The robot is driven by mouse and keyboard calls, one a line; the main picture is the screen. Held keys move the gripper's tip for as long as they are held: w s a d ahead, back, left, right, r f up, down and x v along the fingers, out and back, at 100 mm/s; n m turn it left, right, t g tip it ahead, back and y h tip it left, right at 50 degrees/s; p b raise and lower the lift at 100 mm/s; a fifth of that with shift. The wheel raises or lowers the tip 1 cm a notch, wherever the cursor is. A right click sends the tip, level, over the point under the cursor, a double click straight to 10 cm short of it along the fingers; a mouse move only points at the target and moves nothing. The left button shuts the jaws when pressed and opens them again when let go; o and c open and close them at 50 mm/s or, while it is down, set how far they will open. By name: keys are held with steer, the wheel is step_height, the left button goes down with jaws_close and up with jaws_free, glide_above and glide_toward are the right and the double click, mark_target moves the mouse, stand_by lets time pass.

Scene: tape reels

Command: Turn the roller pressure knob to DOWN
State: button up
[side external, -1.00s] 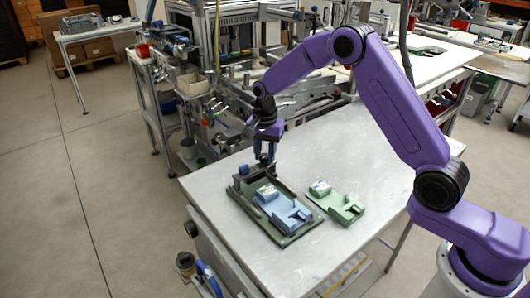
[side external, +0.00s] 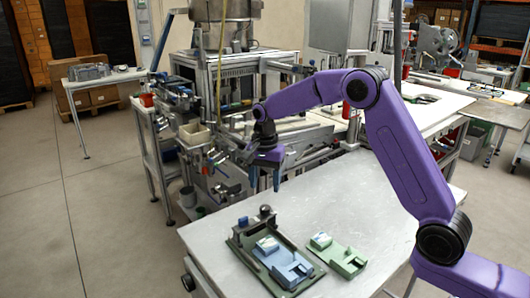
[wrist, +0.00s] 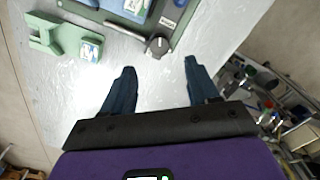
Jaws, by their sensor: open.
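The roller pressure knob (wrist: 158,45) is dark and round with a light pointer mark. It sits at the end of the green fixture plate (wrist: 186,22), beside a small dark label (wrist: 168,21) whose text I cannot read surely. In the side external view the knob (side external: 265,211) stands at the plate's far end. A light-blue device (side external: 291,270) lies on the plate. My gripper (wrist: 158,68) is open and empty, its dark blue fingers apart. In the side external view my gripper (side external: 265,189) hangs above the knob end, clear of it.
A separate green part (side external: 345,261) with a white label lies on the grey table (side external: 345,205) right of the plate. Machinery with bins (side external: 195,132) stands close behind the table's far edge. The tabletop right of the gripper is clear.

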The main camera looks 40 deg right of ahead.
step_height(320, 180, up, 10)
steer(key=shift+f, duration=0.15)
stand_by(0.4)
steer(key=s+a+f+n, duration=0.1)
steer(key=s+a+n, duration=0.2)
steer(key=s+n, duration=0.5)
steer(key=s+a+n, duration=0.3)
steer(key=s+n, duration=0.1)
steer(key=s, duration=0.7)
steer(key=s+d+f+n, duration=0.1)
steer(key=s+d+n, duration=0.2)
steer(key=s, duration=0.4)
steer(key=s+d+f+n, duration=0.2)
steer(key=s+n, duration=0.3)
steer(key=s, duration=0.2)
steer(key=s+d+f+n, duration=0.2)
steer(key=s+d+n, duration=0.1)
steer(key=s, duration=0.4)
steer(key=shift+s+d+f+n, duration=0.2)
steer(key=shift+s+d+n, duration=0.1)
steer(key=shift+s+n, duration=0.1)
